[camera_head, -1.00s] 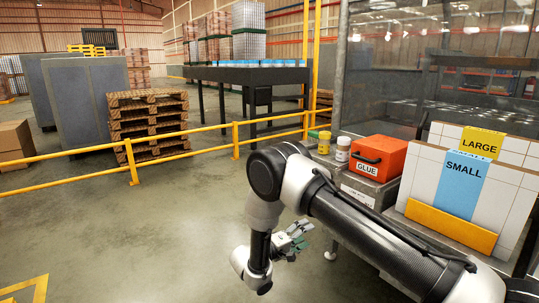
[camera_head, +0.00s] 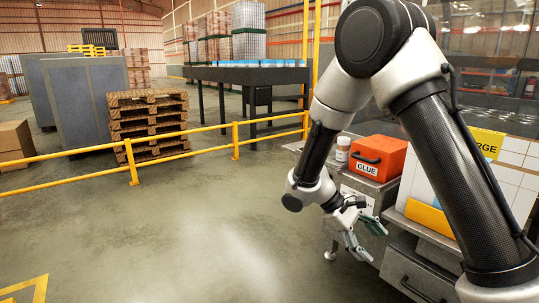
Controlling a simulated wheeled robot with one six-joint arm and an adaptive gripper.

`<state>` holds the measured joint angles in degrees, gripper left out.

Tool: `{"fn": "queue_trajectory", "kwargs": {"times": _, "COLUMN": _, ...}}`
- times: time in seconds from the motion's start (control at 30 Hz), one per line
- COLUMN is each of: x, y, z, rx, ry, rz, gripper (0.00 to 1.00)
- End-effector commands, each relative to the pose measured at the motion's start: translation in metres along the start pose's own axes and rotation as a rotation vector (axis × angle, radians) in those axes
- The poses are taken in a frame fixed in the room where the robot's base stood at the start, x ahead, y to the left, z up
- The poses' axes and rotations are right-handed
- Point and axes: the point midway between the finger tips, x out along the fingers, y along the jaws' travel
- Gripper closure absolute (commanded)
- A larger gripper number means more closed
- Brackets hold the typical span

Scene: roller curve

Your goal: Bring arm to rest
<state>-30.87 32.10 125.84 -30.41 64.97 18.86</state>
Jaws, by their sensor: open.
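My gripper (camera_head: 367,240) is open, with nothing seen between its fingers. It hangs low beside the front of the grey workbench cabinet, below an orange box labelled GLUE (camera_head: 378,158). My arm is bent with its elbow high at the top of the picture and its forearm reaching down to the left. My upper arm covers much of the white tiled panel (camera_head: 514,155) and most of its yellow LARGE label (camera_head: 487,142).
A white jar (camera_head: 342,149) stands left of the orange box. A drawer (camera_head: 420,272) with a black handle is under the bench. A yellow railing (camera_head: 185,133) crosses behind, with stacked pallets (camera_head: 148,125) beyond it.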

Motion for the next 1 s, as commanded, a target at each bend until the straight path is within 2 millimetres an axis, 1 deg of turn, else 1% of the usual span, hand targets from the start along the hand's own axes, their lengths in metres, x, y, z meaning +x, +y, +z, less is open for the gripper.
{"fn": "queue_trajectory", "kwargs": {"times": 0.03, "x": -0.006, "y": 0.005, "z": 0.023, "rx": 0.018, "ry": 0.044, "rz": -0.074, "gripper": 0.32}}
{"fn": "queue_trajectory", "kwargs": {"times": 0.2, "x": -0.017, "y": 0.009, "z": 0.088, "rx": 0.078, "ry": 0.205, "rz": -0.286, "gripper": 0.32}}
{"fn": "queue_trajectory", "kwargs": {"times": 0.27, "x": -0.021, "y": 0.010, "z": 0.109, "rx": 0.112, "ry": 0.270, "rz": -0.348, "gripper": 0.32}}
{"fn": "queue_trajectory", "kwargs": {"times": 0.3, "x": -0.023, "y": 0.010, "z": 0.123, "rx": 0.140, "ry": 0.314, "rz": -0.384, "gripper": 0.32}}
{"fn": "queue_trajectory", "kwargs": {"times": 0.37, "x": -0.026, "y": 0.010, "z": 0.143, "rx": 0.187, "ry": 0.381, "rz": -0.435, "gripper": 0.32}}
{"fn": "queue_trajectory", "kwargs": {"times": 0.4, "x": -0.028, "y": 0.010, "z": 0.155, "rx": 0.222, "ry": 0.426, "rz": -0.465, "gripper": 0.32}}
{"fn": "queue_trajectory", "kwargs": {"times": 0.6, "x": -0.034, "y": 0.012, "z": 0.216, "rx": 0.442, "ry": 0.633, "rz": -0.573, "gripper": 0.32}}
{"fn": "queue_trajectory", "kwargs": {"times": 0.7, "x": -0.035, "y": 0.017, "z": 0.243, "rx": 0.539, "ry": 0.721, "rz": -0.582, "gripper": 0.32}}
{"fn": "queue_trajectory", "kwargs": {"times": 0.8, "x": -0.037, "y": 0.025, "z": 0.265, "rx": 0.618, "ry": 0.797, "rz": -0.565, "gripper": 0.32}}
{"fn": "queue_trajectory", "kwargs": {"times": 0.9, "x": -0.040, "y": 0.032, "z": 0.281, "rx": 0.676, "ry": 0.848, "rz": -0.551, "gripper": 0.32}}
{"fn": "queue_trajectory", "kwargs": {"times": 1.0, "x": -0.039, "y": 0.036, "z": 0.289, "rx": 0.715, "ry": 0.868, "rz": -0.544, "gripper": 0.32}}
